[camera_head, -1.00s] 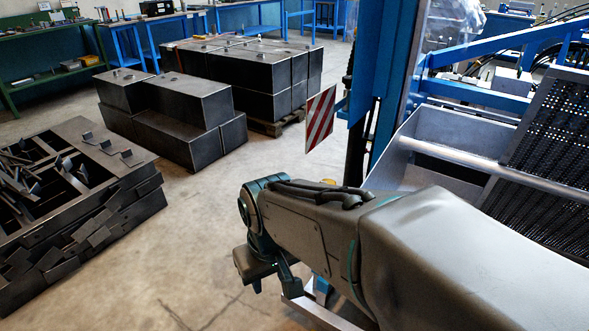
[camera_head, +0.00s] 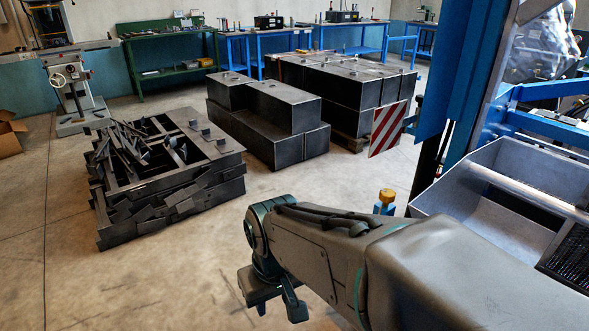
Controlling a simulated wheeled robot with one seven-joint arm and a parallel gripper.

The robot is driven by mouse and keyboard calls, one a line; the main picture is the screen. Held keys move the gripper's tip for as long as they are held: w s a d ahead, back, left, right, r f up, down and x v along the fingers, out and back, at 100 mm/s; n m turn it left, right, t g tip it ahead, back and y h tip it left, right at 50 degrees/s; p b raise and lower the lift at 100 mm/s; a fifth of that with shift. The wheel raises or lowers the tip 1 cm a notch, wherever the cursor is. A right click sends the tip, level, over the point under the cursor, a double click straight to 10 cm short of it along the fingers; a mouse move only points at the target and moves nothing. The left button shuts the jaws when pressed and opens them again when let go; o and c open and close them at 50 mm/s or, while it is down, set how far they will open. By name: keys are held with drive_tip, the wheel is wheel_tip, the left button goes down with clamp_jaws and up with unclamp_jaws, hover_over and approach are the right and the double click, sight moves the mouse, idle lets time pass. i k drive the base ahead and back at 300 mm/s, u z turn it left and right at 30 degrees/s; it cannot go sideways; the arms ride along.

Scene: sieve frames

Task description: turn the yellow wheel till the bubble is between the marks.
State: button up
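A small yellow knob-like wheel (camera_head: 388,195) sits on top of a blue post (camera_head: 383,209), just beyond my arm and left of the metal trough. Its lower part is hidden behind my arm. No bubble or marks can be made out. My gripper (camera_head: 277,307) hangs below the wrist at the lower middle, to the left of and nearer than the yellow wheel, and apart from it. Its two dark fingers look spread, with floor showing between them, and nothing is seen in them.
A blue machine frame (camera_head: 462,110) with a grey trough (camera_head: 480,205) stands at the right. A red-and-white striped plate (camera_head: 388,128) hangs beside it. Dark steel boxes (camera_head: 285,145) and a scrap-topped stack (camera_head: 170,175) stand left. The floor (camera_head: 150,270) at lower left is clear.

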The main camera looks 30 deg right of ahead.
sight(388, 196)
drive_tip(key=u, duration=0.25)
drive_tip(key=i, duration=0.75)
drive_tip(key=z, duration=1.8)
drive_tip(key=i, duration=0.5)
